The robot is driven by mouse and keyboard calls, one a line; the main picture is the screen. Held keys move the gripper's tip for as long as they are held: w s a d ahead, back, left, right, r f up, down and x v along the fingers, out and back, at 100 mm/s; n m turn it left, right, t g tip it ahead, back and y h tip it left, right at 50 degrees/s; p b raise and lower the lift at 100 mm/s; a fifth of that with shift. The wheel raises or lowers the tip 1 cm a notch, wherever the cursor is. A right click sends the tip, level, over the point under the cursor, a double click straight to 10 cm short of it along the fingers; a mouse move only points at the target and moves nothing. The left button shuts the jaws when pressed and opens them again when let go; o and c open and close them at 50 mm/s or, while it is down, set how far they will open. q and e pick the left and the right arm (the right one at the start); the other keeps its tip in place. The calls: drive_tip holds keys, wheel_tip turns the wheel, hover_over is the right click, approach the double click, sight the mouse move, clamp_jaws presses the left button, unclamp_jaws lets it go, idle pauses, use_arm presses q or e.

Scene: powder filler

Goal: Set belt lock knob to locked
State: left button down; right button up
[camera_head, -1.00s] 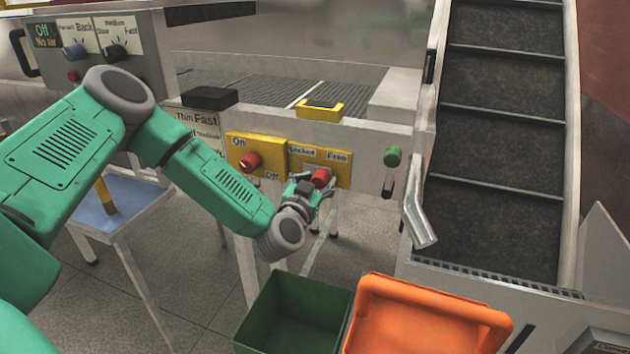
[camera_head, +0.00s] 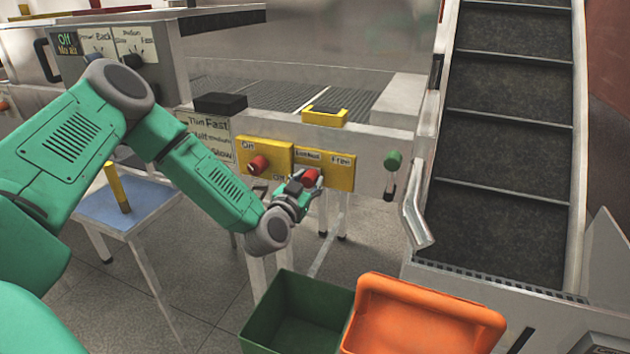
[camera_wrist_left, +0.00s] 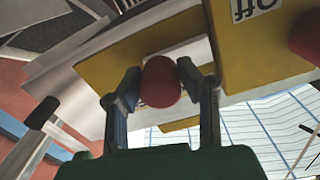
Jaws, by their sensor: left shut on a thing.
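The belt lock knob (camera_head: 311,178) is a red knob on a yellow panel (camera_head: 342,172) labelled Locked on the left and Free on the right. My left gripper (camera_head: 302,184) is at this knob and shut on it. In the left wrist view the red knob (camera_wrist_left: 161,82) sits between the two fingers (camera_wrist_left: 156,88), with the yellow panel behind it. The fingers partly hide the knob in the head view, and its exact pointing direction cannot be told. My right gripper is not in view.
Another red knob (camera_head: 258,165) sits close by on the left yellow panel, marked On and Off. A green knob (camera_head: 393,159) is to the right. A green bin (camera_head: 262,332) and an orange bin (camera_head: 485,318) stand below. The inclined conveyor (camera_head: 505,150) rises at right.

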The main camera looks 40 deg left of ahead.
use_arm(q)
drive_tip(key=c, duration=1.1)
unclamp_jaws()
drive_tip(key=shift+w+a+r, duration=0.25)
drive_tip(key=shift+w+r, duration=0.1)
drive_tip(key=shift+r, duration=0.05)
drive_tip(key=shift+c, duration=0.2)
drive_tip(key=shift+a+f, duration=0.15)
drive_tip(key=shift+f, duration=0.15)
drive_tip(key=shift+s, duration=0.3)
drive_tip(key=v, duration=1.1)
drive_tip(key=shift+s+f, duration=0.1)
drive_tip(key=shift+f, duration=0.05)
